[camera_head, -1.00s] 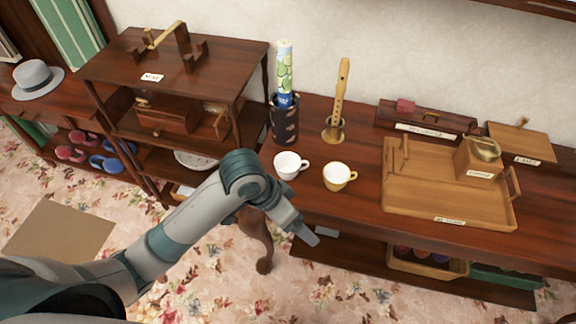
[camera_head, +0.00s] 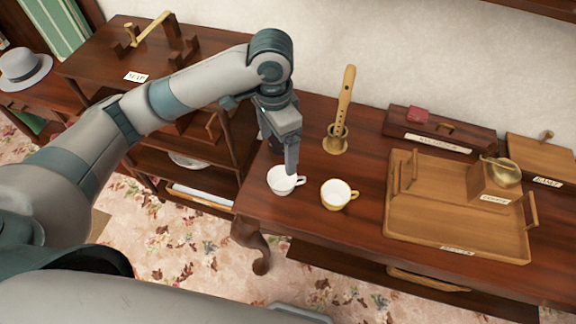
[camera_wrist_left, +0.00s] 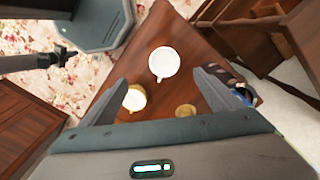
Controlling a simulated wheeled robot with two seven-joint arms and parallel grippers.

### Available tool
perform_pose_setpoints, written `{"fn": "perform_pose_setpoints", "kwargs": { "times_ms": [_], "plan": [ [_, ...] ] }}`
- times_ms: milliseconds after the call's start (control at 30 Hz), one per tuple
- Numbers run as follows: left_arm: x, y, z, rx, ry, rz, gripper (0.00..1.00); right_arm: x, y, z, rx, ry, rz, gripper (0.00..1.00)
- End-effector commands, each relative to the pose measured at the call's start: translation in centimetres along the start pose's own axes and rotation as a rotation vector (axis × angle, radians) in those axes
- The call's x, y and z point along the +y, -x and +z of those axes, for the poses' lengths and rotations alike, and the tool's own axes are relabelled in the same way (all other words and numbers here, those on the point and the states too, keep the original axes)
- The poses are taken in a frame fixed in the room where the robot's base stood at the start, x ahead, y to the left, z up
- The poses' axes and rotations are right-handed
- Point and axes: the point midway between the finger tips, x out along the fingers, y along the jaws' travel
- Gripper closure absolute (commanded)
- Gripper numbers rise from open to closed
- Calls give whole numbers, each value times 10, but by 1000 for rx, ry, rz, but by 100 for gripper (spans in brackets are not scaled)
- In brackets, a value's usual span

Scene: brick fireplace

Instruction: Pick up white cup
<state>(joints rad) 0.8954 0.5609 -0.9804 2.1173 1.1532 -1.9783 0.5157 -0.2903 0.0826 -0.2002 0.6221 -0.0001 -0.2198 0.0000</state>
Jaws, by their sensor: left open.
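The white cup (camera_head: 281,183) stands upright near the left end of the dark wooden table, with its handle to the right. It also shows in the left wrist view (camera_wrist_left: 164,61), ahead of the fingers. My left gripper (camera_head: 291,168) is open and empty, with its fingers pointing down right at the cup. In the head view a finger overlaps the cup's back rim; I cannot tell if they touch. Both spread fingers show in the left wrist view (camera_wrist_left: 160,78). My right gripper does not show.
A recorder in a brass holder (camera_head: 336,141) stands behind. A wooden tray (camera_head: 430,235) fills the table's right part. A shelf unit (camera_head: 195,80) is at the left. The table's front edge is near the cups.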

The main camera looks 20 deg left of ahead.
Motion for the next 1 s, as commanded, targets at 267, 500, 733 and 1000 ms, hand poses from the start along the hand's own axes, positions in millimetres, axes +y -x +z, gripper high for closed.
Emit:
{"fn": "perform_pose_setpoints", "kwargs": {
  "times_ms": [267, 500, 733, 1000],
  "plan": [
    [-5, 4, 2, -15, 3, -9, 15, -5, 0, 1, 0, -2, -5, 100],
    [-4, 4, 2, -14, 3, -8, 15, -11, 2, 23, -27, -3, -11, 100],
    [-4, -12, 2, -16, 4, -6, 15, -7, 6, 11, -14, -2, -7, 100],
    [-4, -57, 3, -18, 5, -5, 15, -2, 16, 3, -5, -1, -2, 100]
  ]
}}
